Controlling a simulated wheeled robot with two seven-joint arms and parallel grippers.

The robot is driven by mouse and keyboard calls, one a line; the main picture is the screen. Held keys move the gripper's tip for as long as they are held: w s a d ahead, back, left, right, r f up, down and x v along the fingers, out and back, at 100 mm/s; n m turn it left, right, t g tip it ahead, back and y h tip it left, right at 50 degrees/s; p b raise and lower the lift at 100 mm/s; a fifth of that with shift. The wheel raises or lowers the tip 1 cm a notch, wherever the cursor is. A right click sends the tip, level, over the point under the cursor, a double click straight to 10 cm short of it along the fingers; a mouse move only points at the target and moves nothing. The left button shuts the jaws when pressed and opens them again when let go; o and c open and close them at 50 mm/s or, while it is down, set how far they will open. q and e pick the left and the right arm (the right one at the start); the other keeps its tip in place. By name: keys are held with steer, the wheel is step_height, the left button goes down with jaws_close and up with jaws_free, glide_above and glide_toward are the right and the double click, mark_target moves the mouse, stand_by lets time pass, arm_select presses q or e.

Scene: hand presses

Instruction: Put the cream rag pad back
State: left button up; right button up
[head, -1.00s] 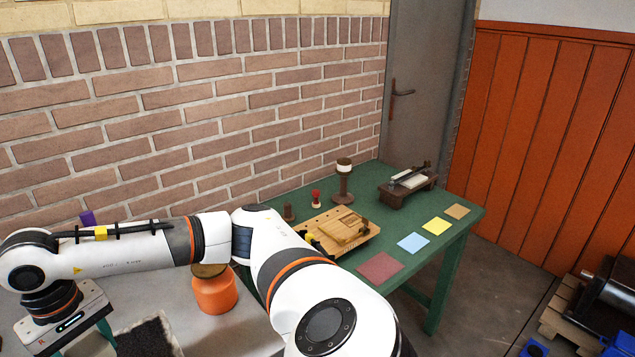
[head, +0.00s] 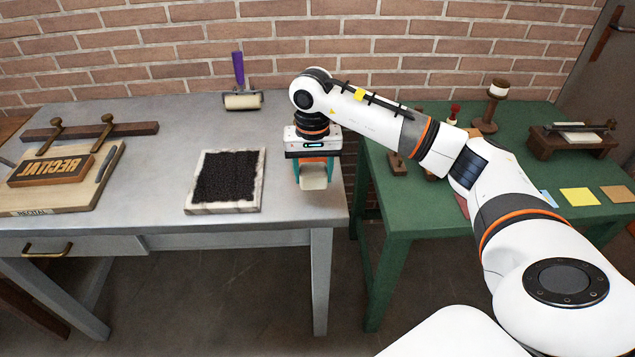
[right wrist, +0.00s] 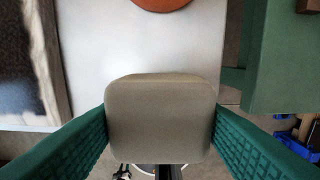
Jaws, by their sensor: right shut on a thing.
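My right gripper (head: 312,172) is shut on the cream rag pad (head: 313,178), near the front right corner of the grey metal table (head: 290,205). In the right wrist view the cream pad (right wrist: 160,118) fills the space between the green fingers. The pad seems to be above the table's front edge, but its exact height is hard to tell. An orange object (right wrist: 160,4) shows partly at the top edge of the right wrist view; my gripper and arm seem to hide it in the head view. My left gripper is not in view.
Left of my gripper lies a dark inked slab (head: 228,176) in a pale frame. A purple-handled roller (head: 242,98) is behind it. A board with a RECITAL block (head: 52,170) is at far left. The green table (head: 393,208) with several items stands at right.

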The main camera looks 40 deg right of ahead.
mark_target(314, 186)
steer(key=shift+f, duration=2.15)
steer(key=shift+s, duration=0.1)
steer(key=o, duration=0.9)
steer(key=shift+f, duration=0.15)
step_height(314, 186, up, 12)
steer(key=shift+r+b, duration=0.2)
steer(key=shift+b, duration=0.25)
